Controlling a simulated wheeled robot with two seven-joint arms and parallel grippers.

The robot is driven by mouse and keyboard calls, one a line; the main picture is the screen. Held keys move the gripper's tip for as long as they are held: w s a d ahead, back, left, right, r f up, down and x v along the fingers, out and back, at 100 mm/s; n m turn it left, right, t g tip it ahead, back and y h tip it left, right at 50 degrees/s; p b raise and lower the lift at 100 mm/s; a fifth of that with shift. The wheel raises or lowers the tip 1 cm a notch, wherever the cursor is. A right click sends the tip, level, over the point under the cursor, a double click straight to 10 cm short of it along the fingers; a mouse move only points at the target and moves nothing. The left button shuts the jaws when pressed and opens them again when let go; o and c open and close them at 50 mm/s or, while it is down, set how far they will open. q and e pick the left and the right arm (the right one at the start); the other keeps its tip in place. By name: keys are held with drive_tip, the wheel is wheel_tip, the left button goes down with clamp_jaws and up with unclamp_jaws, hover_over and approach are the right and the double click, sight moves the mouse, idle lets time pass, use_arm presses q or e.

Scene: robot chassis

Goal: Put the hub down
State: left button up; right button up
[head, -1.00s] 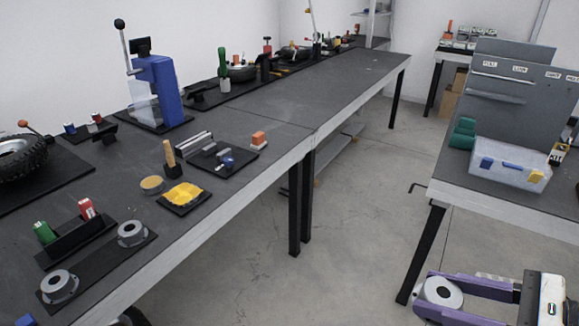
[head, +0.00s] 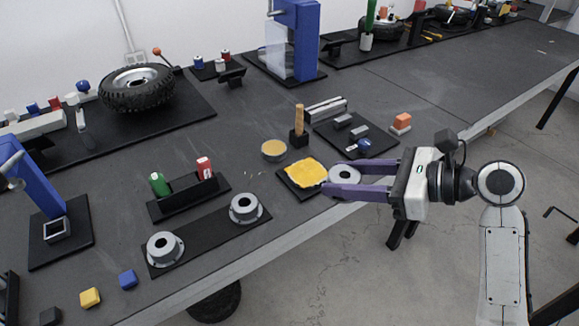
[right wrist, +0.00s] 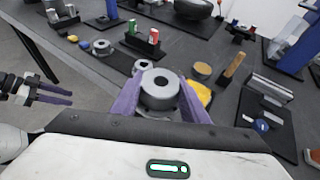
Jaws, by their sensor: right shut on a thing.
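My right gripper (head: 331,179) is shut on a grey hub (head: 343,174), a flanged ring with a dark centre hole. It holds the hub near the table's front edge, just right of the yellow cloth (head: 306,172). The held hub (right wrist: 158,90) sits between the purple fingers in the right wrist view. Two similar hubs, one nearer (head: 164,248) and one farther (head: 245,208), stand on a long black plate (head: 206,236) to the left. My left gripper (right wrist: 52,93) shows only in the right wrist view, its purple fingers apart and empty.
A black holder (head: 188,197) with a green and a red item stands behind the plate. A yellow-topped round tin (head: 273,150), a wooden-handled tool (head: 299,122) and a black tray (head: 356,134) with metal parts lie behind the cloth. Blue (head: 128,279) and yellow (head: 90,297) blocks lie front left.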

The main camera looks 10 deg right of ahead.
drive_tip(key=w+a+f+m+t+h, duration=0.1)
drive_tip(key=w+m+t+h, duration=0.15)
drive_tip(key=w, duration=1.45)
drive_tip(key=b, duration=0.1)
hover_over(308, 172)
wheel_tip(308, 172, down, 5)
drive_tip(key=shift+r, duration=0.1)
wheel_tip(308, 172, down, 5)
drive_tip(key=shift+f+b, duration=0.15)
drive_tip(key=shift+b, duration=0.65)
drive_tip(key=shift+f, duration=0.15)
use_arm(q)
drive_tip(key=shift+s+d+f, duration=0.1)
drive_tip(key=shift+d+f, duration=0.4)
drive_tip(key=shift+f, duration=0.2)
use_arm(e)
drive_tip(key=o, duration=1.2)
drive_tip(key=shift+f, duration=0.15)
use_arm(q)
drive_tip(key=shift+f, duration=0.15)
use_arm(e)
drive_tip(key=shift+o, duration=0.4)
use_arm(q)
drive_tip(key=shift+s, duration=0.1)
drive_tip(key=shift+f, duration=0.15)
